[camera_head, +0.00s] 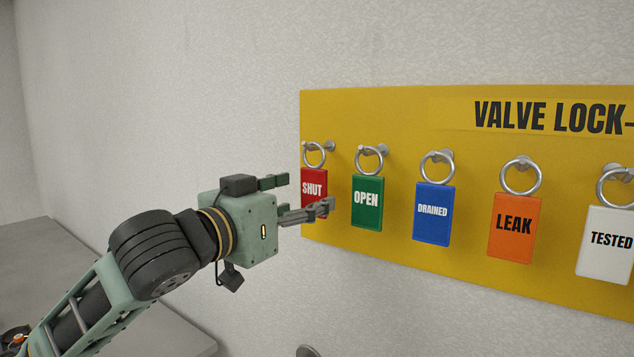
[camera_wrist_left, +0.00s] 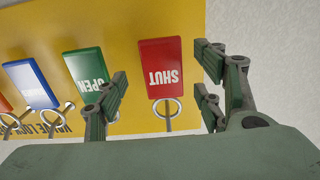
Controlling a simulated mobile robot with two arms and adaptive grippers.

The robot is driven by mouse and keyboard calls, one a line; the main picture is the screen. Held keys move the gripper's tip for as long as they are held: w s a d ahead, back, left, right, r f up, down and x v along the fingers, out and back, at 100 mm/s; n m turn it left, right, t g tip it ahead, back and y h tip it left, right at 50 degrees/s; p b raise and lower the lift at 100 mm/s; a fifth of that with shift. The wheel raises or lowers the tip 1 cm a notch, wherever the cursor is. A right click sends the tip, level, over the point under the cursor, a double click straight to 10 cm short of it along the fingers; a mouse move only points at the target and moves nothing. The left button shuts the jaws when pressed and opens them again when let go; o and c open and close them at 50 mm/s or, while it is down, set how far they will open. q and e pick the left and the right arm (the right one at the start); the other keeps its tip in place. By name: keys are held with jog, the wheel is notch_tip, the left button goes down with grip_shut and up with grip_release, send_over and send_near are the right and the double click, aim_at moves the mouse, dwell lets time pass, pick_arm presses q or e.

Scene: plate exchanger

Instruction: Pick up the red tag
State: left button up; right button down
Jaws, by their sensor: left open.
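The red tag (camera_head: 314,186), marked SHUT, hangs by a metal ring (camera_head: 314,154) from a peg at the left end of the yellow board. My left gripper (camera_head: 304,198) is open in front of it, and one finger covers the tag's lower part in the head view. In the left wrist view the red tag (camera_wrist_left: 160,68) shows upside down, between the two open fingers (camera_wrist_left: 165,90) and beyond their tips. The gap between fingers and tag is hard to judge; I see no grip on it. My right gripper is not in view.
The green OPEN tag (camera_head: 367,202) hangs just right of the red one. Blue (camera_head: 433,213), orange (camera_head: 514,226) and white (camera_head: 606,243) tags follow along the yellow board (camera_head: 400,110). A grey surface (camera_head: 40,250) lies at lower left. The wall left of the board is bare.

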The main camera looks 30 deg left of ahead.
aim_at(312, 193)
pick_arm(q)
jog(key=w, duration=0.1)
jog(key=w+p, duration=0.1)
jog(key=w, duration=0.2)
jog(key=shift+d+r+p, duration=0.15)
jog(key=shift+r+p, duration=0.15)
jog(key=shift+p, duration=0.1)
jog(key=shift+w+f, duration=0.1)
jog(key=shift+w, duration=0.35)
jog(key=shift+s, duration=0.1)
jog(key=c, duration=1.2)
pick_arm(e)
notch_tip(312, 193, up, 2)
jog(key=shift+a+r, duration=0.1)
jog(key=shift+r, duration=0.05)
